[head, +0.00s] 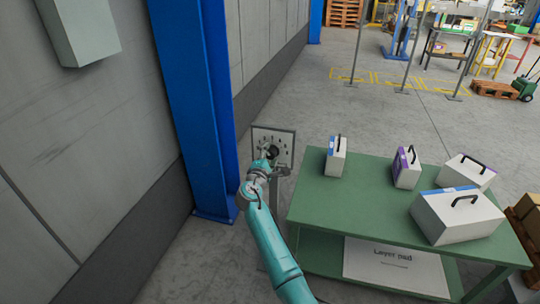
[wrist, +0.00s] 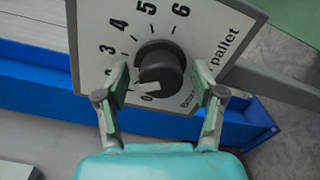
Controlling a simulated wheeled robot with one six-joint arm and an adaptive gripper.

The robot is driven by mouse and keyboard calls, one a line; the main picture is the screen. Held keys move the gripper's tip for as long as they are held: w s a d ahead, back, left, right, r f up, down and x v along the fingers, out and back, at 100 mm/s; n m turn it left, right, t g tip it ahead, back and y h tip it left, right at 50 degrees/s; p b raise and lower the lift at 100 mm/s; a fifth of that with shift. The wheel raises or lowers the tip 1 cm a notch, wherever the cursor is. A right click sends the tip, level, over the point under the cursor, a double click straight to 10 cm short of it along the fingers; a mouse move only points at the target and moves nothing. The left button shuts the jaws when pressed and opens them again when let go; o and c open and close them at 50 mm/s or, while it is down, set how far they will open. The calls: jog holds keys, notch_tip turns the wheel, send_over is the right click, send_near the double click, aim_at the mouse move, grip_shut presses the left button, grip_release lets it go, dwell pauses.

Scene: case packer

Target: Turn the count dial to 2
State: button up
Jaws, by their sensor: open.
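The count dial is a black round knob (wrist: 165,62) on a pale square plate (wrist: 228,22), with numbers around it and the word "pallet" at the right. In the wrist view 3, 4, 5 and 6 show clearly, and a 0 shows below the knob. The left finger covers part of the scale near 1 and 2. A white mark on the knob points down, close to 0. My gripper (wrist: 160,70) is open, with one finger on each side of the knob; I cannot tell if they touch it. In the head view my gripper (head: 268,162) is at the plate (head: 284,136).
A green table (head: 350,195) stands right of the dial, carrying several white cases with black handles, one of them a large case (head: 455,220). A blue column (head: 190,100) stands left of the dial by the grey wall.

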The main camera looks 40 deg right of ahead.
jog(key=v, duration=1.1)
jog(key=shift+s+a, duration=0.15)
jog(key=shift+a, duration=0.1)
jog(key=s+a+f+m+t+y, duration=0.1)
jog(key=s+a+f+y, duration=0.5)
jog(key=s+f, duration=0.55)
jog(key=s+a+f+m+t+y, duration=0.1)
jog(key=s+a+f+y, duration=0.5)
jog(key=s, duration=0.9)
jog(key=s+a+r+m+y, duration=0.1)
jog(key=s+a+r+m, duration=0.15)
jog(key=s, duration=0.55)
jog(key=s+a+r+m+t, duration=0.1)
jog(key=s+a+r+m, duration=0.15)
jog(key=s, duration=0.55)
jog(key=s+a+r+m+y, duration=0.15)
jog(key=s+a, duration=0.25)
jog(key=s, duration=0.4)
jog(key=s+r+m+t, duration=0.1)
jog(key=s+r+m, duration=0.2)
jog(key=s+r, duration=0.2)
notch_tip(320, 180, up, 2)
jog(key=shift+d+r, duration=0.1)
jog(key=shift+d, duration=0.1)
